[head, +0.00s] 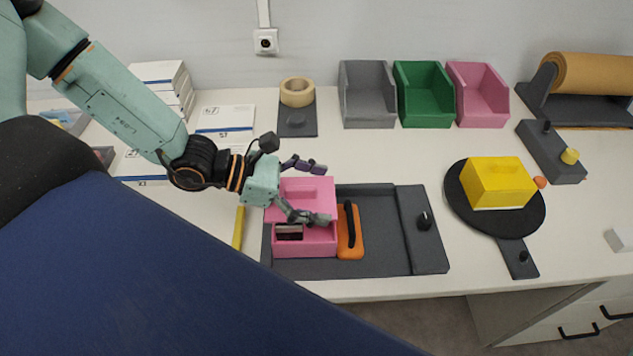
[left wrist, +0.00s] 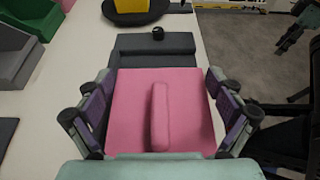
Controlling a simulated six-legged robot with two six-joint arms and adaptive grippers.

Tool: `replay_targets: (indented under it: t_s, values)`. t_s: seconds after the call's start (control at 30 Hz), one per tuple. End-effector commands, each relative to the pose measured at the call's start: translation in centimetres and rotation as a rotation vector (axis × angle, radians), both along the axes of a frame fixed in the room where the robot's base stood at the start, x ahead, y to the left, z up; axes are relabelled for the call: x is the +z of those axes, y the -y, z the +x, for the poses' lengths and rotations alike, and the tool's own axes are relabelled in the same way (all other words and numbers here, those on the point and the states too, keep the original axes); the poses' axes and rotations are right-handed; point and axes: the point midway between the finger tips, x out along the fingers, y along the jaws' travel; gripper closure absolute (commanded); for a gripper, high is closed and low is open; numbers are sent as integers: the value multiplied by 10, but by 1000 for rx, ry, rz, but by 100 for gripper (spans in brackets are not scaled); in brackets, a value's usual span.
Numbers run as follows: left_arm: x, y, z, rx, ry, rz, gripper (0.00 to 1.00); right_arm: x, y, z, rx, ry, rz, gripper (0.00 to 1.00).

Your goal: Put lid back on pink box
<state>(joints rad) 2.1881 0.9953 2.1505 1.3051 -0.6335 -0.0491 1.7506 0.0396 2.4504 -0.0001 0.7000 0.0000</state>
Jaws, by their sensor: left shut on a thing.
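The open pink box (head: 318,249) stands in the left end of a dark grey tray (head: 385,240). A dark item (head: 289,232) lies inside the box, showing at its front left. The pink lid (head: 326,198), a flat panel with a raised bar handle, is over the rear part of the box, leaving the front open. I cannot tell whether it touches the rim. My left gripper (head: 318,194) is shut on the lid, with fingers at two opposite sides of it. The lid fills the middle of the left wrist view (left wrist: 190,110). My right gripper is not in view.
An orange block with a black handle (head: 349,231) stands close to the box's right side. A yellow box (head: 497,184) sits on a black round turntable (head: 459,207) at right. Grey, green and pink bins (head: 484,98) and a tape roll (head: 297,91) are at the back.

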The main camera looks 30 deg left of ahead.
Motion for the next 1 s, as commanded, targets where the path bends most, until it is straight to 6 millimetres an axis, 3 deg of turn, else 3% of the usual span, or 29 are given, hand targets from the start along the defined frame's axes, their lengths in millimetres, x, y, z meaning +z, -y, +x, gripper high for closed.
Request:
replay_targets:
  t_s: [0.67,1.0]
  values:
    - [-50,-3,0,0,1,0,38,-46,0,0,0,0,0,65]
    - [-45,-5,-2,2,3,-1,38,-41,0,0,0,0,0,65]
